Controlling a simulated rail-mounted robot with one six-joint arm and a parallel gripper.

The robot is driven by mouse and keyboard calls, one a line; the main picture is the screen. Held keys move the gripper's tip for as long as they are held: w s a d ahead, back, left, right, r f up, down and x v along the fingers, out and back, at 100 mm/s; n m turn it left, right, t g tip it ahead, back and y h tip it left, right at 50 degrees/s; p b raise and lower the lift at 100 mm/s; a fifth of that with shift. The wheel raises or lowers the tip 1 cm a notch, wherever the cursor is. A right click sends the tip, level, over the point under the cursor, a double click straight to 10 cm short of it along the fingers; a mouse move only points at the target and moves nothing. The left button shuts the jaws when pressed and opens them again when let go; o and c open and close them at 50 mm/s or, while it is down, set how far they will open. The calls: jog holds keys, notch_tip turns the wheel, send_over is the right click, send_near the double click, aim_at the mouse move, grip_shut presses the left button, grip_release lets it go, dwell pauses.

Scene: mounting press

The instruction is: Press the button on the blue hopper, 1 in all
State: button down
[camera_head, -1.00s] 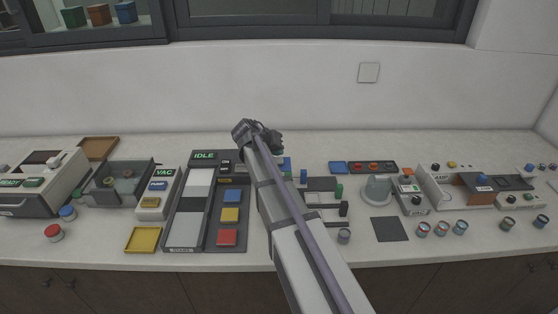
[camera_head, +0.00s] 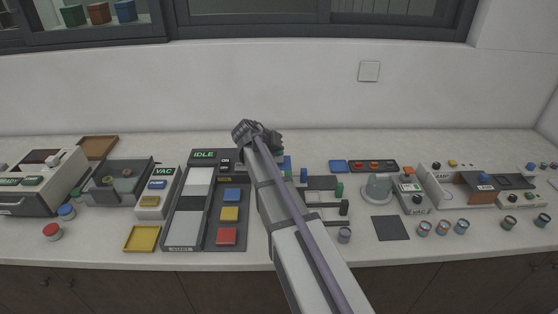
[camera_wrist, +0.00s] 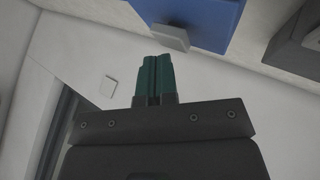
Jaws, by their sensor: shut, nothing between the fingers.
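The blue hopper (camera_wrist: 205,18) fills the top middle of the wrist view, cut off by the frame edge. A light grey block (camera_wrist: 170,37) sticks out from its near lower edge; I cannot tell if this is the button. My gripper (camera_wrist: 153,62) has two teal fingers shut together and empty. Their tips lie just below the grey block in the picture; contact is not clear. In the head view a blue piece (camera_head: 287,163), likely the hopper, shows beside my arm, mostly hidden. My fingertips are hidden there.
A dark grey box (camera_wrist: 295,40) stands at the right in the wrist view. In the head view, a panel with blue, yellow and red pads (camera_head: 229,214) lies left of my arm.

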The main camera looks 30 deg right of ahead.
aim_at(277, 158)
jog(key=shift+f+b, duration=0.45)
jog(key=shift+b, duration=0.05)
dwell(0.5)
jog(key=shift+r, duration=0.1)
jog(key=shift+r+p, duration=0.8)
jog(key=shift+p, duration=0.1)
jog(key=shift+r, duration=0.1)
notch_tip(277, 158, up, 5)
jog(key=p, duration=0.5)
dwell(0.4)
